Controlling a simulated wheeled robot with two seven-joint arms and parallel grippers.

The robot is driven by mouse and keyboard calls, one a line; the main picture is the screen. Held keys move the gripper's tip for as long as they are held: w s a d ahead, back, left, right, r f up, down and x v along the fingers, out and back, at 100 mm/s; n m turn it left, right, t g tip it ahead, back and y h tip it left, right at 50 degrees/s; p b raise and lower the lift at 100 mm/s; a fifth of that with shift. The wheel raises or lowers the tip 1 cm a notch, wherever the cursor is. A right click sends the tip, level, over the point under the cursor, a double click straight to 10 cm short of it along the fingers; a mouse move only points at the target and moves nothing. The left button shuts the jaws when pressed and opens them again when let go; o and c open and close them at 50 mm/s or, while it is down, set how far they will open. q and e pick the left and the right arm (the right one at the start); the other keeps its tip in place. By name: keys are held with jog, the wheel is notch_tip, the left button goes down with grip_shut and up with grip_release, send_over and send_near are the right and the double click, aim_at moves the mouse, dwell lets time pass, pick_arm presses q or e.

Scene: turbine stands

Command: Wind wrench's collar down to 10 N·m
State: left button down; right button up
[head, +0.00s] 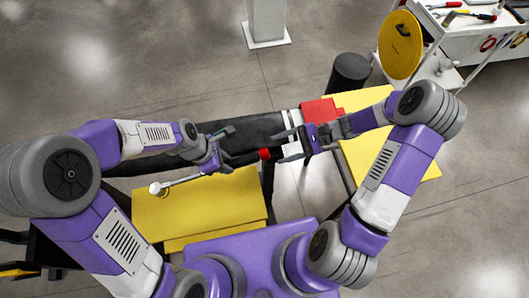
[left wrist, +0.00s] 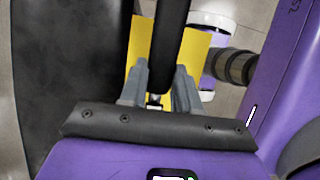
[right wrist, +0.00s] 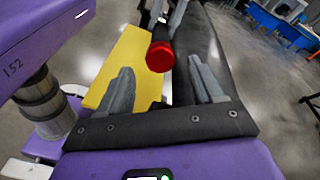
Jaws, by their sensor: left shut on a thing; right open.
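The wrench (head: 182,182) lies above the left yellow panel in the head view, with a round silver head, a silver shaft and a dark handle. My left gripper (head: 226,151) is shut on its handle; the dark handle (left wrist: 172,45) runs between the fingers in the left wrist view. The handle's red end (head: 265,154) points toward my right gripper (head: 281,147). My right gripper is open and empty. In the right wrist view, the red end (right wrist: 160,57) faces the gap between the open fingers, apparently short of contact. The collar's scale is too small to read.
Yellow panels (head: 165,215) lie on the left, and another yellow panel (head: 370,155) on the right. A long black bar (head: 255,132) with a red block (head: 318,110) crosses behind the grippers. A white tool cart (head: 470,45) stands far right.

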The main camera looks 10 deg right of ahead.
aim_at(264, 154)
jog(key=shift+a+f, duration=0.15)
jog(key=shift+a, duration=0.65)
jog(key=shift+a+f, duration=0.15)
jog(key=shift+a, duration=0.65)
jog(key=c, duration=1.2)
jog(key=m, duration=2.3)
jog(key=o, duration=1.4)
